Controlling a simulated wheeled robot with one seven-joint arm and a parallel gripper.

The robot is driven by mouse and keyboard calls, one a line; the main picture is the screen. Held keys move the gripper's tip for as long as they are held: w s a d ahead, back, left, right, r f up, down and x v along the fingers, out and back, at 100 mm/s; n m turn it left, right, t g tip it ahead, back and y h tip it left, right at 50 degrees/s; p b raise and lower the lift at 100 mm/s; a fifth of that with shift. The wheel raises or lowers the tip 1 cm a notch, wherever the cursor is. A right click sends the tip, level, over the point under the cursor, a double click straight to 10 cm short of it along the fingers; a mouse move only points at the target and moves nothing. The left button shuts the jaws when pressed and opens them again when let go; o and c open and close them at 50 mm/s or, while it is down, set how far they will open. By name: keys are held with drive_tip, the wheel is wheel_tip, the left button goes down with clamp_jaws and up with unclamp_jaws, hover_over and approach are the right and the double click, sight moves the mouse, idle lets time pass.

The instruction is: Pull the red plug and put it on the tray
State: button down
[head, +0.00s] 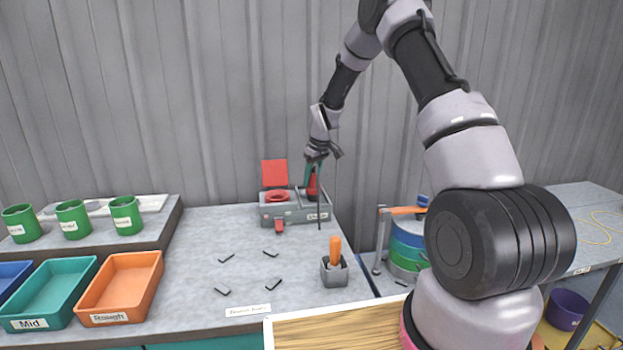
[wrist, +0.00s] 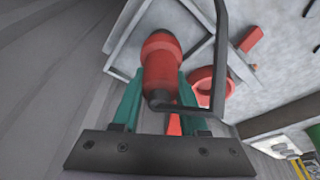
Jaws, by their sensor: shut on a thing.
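The red plug (head: 312,185) is upright at the right end of a grey box (head: 290,211) at the back of the bench. My gripper (head: 313,172) points down over it, shut on the plug. In the wrist view the red plug (wrist: 162,62) sits between the teal fingers of my gripper (wrist: 158,88). A grey square frame lies behind it; I cannot tell whether the plug's lower end is still seated. A wood-floored, pale-rimmed tray (head: 340,330) shows at the bottom front, partly cut off and empty where visible.
A red ring (head: 277,197) and raised red flap (head: 274,173) are beside the plug. A grey holder (head: 335,273) with an orange handle stands nearer. Black corner marks lie on clear bench. Coloured bins, including an orange one (head: 120,287), and green cups stand left.

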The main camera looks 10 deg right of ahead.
drive_tip(key=shift+f, duration=0.1)
drive_tip(key=shift+c, duration=1.8)
unclamp_jaws()
drive_tip(key=s+d+r+m, duration=0.1)
drive_tip(key=s+r, duration=0.2)
drive_tip(key=r, duration=0.4)
drive_tip(key=s+d+r+m+t, duration=0.1)
drive_tip(key=s+r, duration=0.2)
drive_tip(key=r, duration=0.4)
drive_tip(key=s+d+r, duration=0.1)
drive_tip(key=s+r, duration=0.3)
drive_tip(key=r, duration=0.3)
drive_tip(key=s+d+r+m+t, duration=0.1)
drive_tip(key=s+d+r+m, duration=0.15)
drive_tip(key=s+r, duration=0.7)
drive_tip(key=s+r+m+t, duration=0.2)
drive_tip(key=s+m, duration=0.4)
drive_tip(key=s, duration=1.5)
drive_tip(key=shift+s+d+r+t, duration=0.15)
drive_tip(key=shift+s+d+t, duration=0.15)
drive_tip(key=shift+d, duration=0.1)
drive_tip(key=shift+w+m, duration=0.1)
drive_tip(key=shift+m, duration=0.15)
